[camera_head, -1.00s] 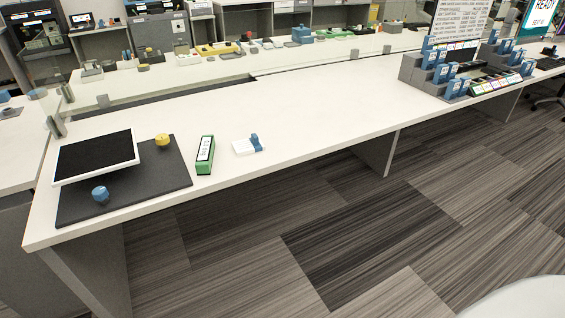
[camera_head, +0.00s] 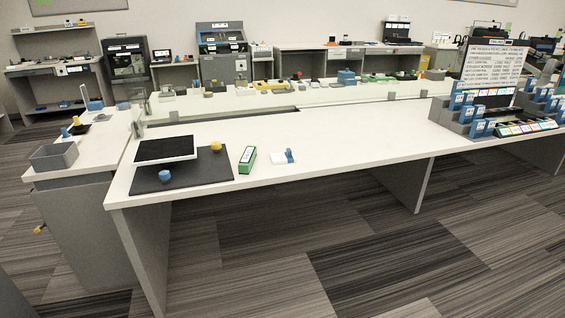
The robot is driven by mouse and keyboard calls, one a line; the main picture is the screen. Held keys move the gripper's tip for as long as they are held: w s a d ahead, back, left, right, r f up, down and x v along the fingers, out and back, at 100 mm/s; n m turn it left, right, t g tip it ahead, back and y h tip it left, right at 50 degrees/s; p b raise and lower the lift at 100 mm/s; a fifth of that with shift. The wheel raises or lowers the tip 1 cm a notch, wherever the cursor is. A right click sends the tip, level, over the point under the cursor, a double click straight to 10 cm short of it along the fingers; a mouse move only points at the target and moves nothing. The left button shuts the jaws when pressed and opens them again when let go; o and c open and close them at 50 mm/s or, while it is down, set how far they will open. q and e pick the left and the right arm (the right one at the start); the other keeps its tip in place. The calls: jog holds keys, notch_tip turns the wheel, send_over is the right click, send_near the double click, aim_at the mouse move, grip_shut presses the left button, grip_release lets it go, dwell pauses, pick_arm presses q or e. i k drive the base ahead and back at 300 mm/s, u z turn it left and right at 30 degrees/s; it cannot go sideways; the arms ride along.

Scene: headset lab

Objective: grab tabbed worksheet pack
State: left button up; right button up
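I cannot tell for sure which thing is the tabbed worksheet pack. A small flat white item with an upright blue piece (camera_head: 283,157) lies near the front edge of the long white table (camera_head: 350,137). A green block with a white label (camera_head: 248,159) lies to its left. At the table's right, a grey stepped rack (camera_head: 463,118) holds several blue pieces with white labels, and a row of colored tabs (camera_head: 520,128) shows along its front. Neither of my grippers is in view.
A dark mat (camera_head: 182,178) at the table's left end bears a black-screened tablet (camera_head: 166,149), a blue knob (camera_head: 165,176) and a yellow knob (camera_head: 216,146). A grey bin (camera_head: 54,157) stands on the left side counter. The table's middle and the front carpet are clear.

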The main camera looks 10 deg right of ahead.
aim_at(288, 157)
jog(key=u, duration=0.6)
jog(key=i, duration=1.35)
jog(key=z, duration=0.55)
